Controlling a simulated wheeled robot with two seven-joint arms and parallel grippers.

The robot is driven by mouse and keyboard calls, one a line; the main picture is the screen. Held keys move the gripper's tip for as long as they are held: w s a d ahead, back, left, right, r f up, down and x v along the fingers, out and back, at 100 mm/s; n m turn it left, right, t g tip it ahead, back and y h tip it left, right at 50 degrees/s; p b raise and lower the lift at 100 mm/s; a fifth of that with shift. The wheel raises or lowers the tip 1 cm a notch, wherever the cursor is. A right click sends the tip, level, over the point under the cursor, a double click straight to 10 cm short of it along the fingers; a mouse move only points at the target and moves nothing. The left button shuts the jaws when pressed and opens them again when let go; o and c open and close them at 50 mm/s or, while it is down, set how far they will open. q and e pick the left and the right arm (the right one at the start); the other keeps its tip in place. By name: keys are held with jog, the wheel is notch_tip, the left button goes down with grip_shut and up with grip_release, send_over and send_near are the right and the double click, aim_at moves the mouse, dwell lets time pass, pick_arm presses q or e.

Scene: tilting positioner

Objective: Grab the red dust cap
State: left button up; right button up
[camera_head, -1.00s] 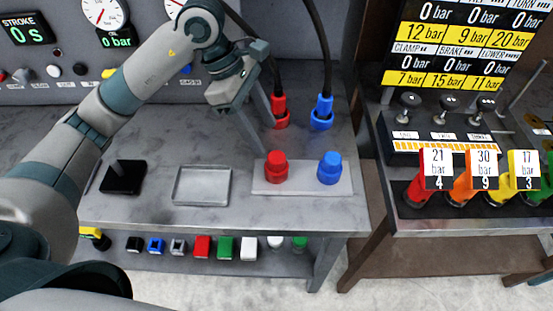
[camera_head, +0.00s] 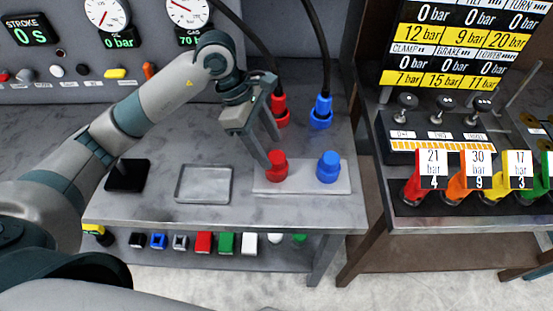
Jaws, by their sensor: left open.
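The red dust cap (camera_head: 277,168) stands upright on a light grey plate (camera_head: 305,189) on the grey bench. A matching blue cap (camera_head: 328,167) stands to its right on the same plate. My left gripper (camera_head: 271,152) is open and points down just above and behind the red cap. One finger's tip overlaps the cap's upper left edge in the picture; I cannot tell whether it touches. The other finger is farther back and to the right. My right gripper is not in view.
Red (camera_head: 279,112) and blue (camera_head: 321,113) hose connectors stand behind the plate, with black hoses rising from them. An empty metal tray (camera_head: 204,199) and a black block (camera_head: 127,177) lie to the left. A side console (camera_head: 440,150) with levers stands right.

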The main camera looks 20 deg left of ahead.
aim_at(273, 155)
pick_arm(q)
jog(key=shift+p+x, duration=0.5)
jog(key=shift+x, duration=1)
jog(key=shift+a, duration=0.15)
jog(key=c, duration=1.1)
